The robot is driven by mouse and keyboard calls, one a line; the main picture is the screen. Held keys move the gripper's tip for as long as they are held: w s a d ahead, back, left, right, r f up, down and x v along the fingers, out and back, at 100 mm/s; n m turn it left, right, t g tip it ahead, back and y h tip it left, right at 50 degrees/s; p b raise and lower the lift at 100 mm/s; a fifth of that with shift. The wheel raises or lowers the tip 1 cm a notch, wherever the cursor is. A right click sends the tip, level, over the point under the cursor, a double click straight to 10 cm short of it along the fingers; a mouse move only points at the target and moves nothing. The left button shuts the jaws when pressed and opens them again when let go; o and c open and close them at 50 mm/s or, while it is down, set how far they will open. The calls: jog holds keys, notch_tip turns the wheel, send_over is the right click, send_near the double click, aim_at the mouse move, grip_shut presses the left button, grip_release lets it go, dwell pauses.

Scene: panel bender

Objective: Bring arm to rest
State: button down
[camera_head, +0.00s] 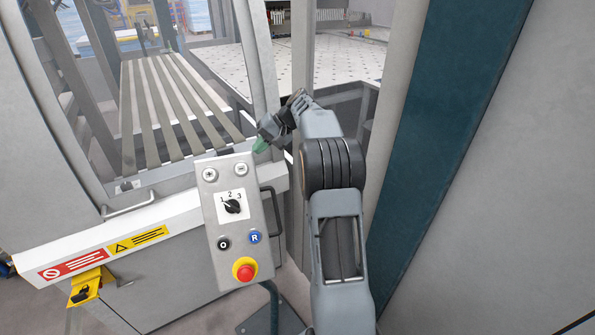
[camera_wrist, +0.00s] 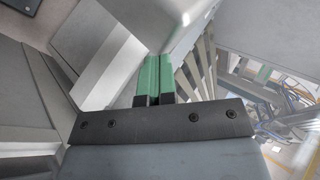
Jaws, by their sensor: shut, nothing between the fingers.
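My arm reaches up at the centre right of the head view, bent at its upper end. My gripper (camera_head: 260,145) has green fingers and hangs just above the top edge of the grey control panel. In the wrist view my gripper (camera_wrist: 153,66) shows its two green fingers side by side, shut and empty. The control panel (camera_head: 234,268) carries a rotary switch (camera_head: 232,206) marked 1, 2, 3, a blue R button (camera_head: 255,237), a black button (camera_head: 223,243) and a red emergency stop (camera_head: 245,269) on yellow. The gripper does not appear to touch the panel, though the exact gap is unclear.
A slatted table (camera_head: 160,105) lies behind the panel on the left. A white dotted table (camera_head: 345,58) is at the back. A grey and teal machine wall (camera_head: 440,120) stands close on the right of my arm. A white ledge with warning labels (camera_head: 140,240) runs at lower left.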

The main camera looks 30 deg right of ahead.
jog(key=v, duration=0.7)
jog(key=shift+s+d+f, duration=0.15)
jog(key=shift+f, duration=0.05)
notch_tip(320, 180, down, 7)
jog(key=s+d+m+h, duration=0.1)
jog(key=m+h, duration=0.1)
jog(key=s+a+n+h, duration=0.3)
jog(key=s+a, duration=0.6)
jog(key=s, duration=0.4)
jog(key=s+a+f+n+t+h, duration=0.1)
jog(key=s+a+n+h, duration=0.2)
jog(key=s+a, duration=0.6)
jog(key=s, duration=0.3)
jog(key=shift+s+a+h, duration=0.35)
jog(key=shift+a+h, duration=0.05)
jog(key=shift+a, duration=0.15)
